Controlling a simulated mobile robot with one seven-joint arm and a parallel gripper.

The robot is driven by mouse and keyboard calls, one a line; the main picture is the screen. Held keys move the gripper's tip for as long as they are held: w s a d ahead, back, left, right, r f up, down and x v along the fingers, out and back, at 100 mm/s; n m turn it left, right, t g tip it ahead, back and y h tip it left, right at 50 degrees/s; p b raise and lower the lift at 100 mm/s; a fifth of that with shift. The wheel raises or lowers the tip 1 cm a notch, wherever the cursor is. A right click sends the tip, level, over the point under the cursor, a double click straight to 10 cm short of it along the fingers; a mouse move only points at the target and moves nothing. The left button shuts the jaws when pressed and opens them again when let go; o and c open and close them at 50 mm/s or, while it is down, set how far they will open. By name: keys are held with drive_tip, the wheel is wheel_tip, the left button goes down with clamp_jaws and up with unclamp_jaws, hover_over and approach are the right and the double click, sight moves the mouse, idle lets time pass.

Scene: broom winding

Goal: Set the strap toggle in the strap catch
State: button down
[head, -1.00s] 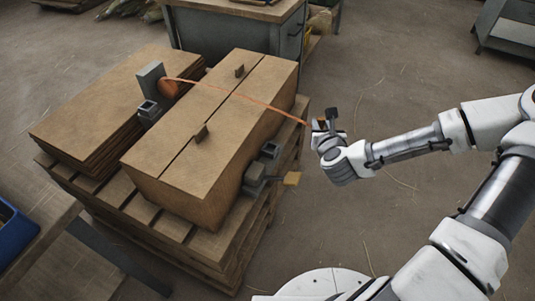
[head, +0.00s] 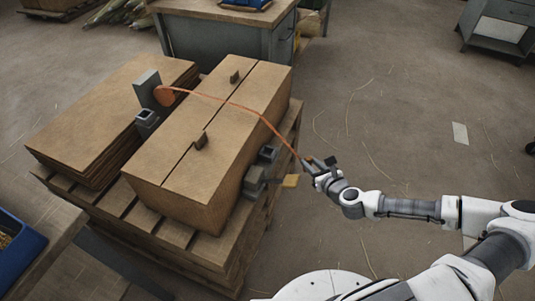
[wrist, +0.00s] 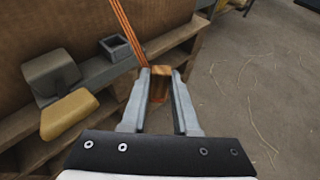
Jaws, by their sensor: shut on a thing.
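My gripper (head: 316,167) is shut on the strap toggle (wrist: 160,84), an orange-brown block between the fingers in the wrist view. The orange strap (head: 222,101) runs from its reel (head: 165,95) over the large carton (head: 228,125) and down to my gripper. A grey square socket, seemingly the strap catch (wrist: 113,47), sits on the pallet-side rail, left of my fingertips in the wrist view. In the head view this catch (head: 268,154) is at the carton's right side, with my gripper apart from it to the right. The lower part of the toggle is hard to see.
A grey lever with a yellow handle (wrist: 69,114) stands beside the catch, near my gripper's left. Another grey square socket (head: 147,118) stands by the reel post.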

drive_tip(key=shift+s+a+f+n+g+y+p, duration=0.15)
drive_tip(key=shift+f+n+g+y, duration=0.15)
drive_tip(key=shift+f+n+y, duration=0.2)
drive_tip(key=shift+s+f+n+g+y+p, duration=0.1)
drive_tip(key=shift+f+n+g+y+p, duration=0.1)
drive_tip(key=shift+f+n+g+y, duration=0.25)
drive_tip(key=shift+s+a+f+n+g+y+p, duration=0.15)
drive_tip(key=shift+f+n+y, duration=0.25)
drive_tip(key=shift+n+y, duration=0.25)
drive_tip(key=shift+w+a+r+n+g+y, duration=0.15)
drive_tip(key=shift+w+n+g+y, duration=0.1)
drive_tip(key=shift+n+g+y, duration=0.4)
